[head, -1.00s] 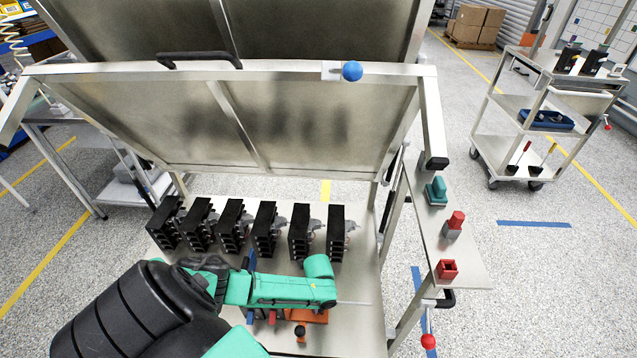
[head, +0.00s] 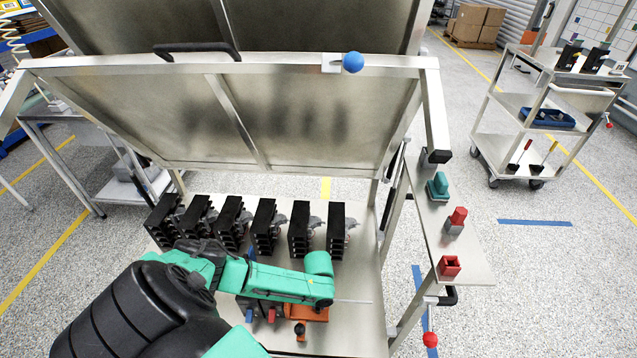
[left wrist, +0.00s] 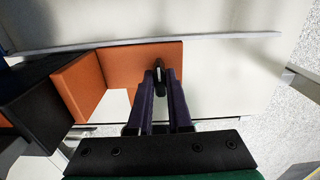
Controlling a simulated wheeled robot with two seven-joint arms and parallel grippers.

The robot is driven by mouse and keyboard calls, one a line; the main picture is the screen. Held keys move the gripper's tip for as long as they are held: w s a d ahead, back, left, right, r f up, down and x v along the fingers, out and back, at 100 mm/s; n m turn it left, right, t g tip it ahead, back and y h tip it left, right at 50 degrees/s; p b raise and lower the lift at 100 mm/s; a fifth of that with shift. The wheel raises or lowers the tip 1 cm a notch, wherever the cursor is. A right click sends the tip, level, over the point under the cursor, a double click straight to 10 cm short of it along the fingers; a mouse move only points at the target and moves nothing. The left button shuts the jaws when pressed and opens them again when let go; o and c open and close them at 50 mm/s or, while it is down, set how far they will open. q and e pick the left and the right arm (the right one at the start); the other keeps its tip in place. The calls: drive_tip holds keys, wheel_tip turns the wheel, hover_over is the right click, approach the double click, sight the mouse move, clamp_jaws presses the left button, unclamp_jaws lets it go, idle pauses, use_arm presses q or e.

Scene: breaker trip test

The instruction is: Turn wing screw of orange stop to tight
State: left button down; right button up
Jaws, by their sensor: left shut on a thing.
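The orange stop (head: 310,314) lies near the front of the bench plate in the head view, partly under my left arm. In the left wrist view the orange stop (left wrist: 125,65) shows as a flat part with a raised block on its left. My left gripper (left wrist: 160,76) is over the flat part, its two dark fingers shut on a small dark piece with a pale edge, the wing screw (left wrist: 158,71). Most of the screw is hidden between the fingers. In the head view the fingertips are hidden under my green wrist. My right gripper is in neither view.
A row of black breakers (head: 265,228) stands behind my arm. A dark block with blue and red levers (head: 271,316) is left of the stop, and a black knob (head: 300,329) in front. A raised metal cover (head: 310,125) stands behind. A side shelf (head: 466,240) holds coloured pieces.

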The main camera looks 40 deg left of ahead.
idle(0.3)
use_arm(q)
drive_tip(key=c, duration=0.8)
unclamp_jaws()
drive_tip(key=shift+c, duration=0.2)
drive_tip(key=shift+r, duration=0.1)
wheel_tip(320, 180, up, 14)
drive_tip(key=p, duration=0.1)
drive_tip(key=shift+r, duration=0.2)
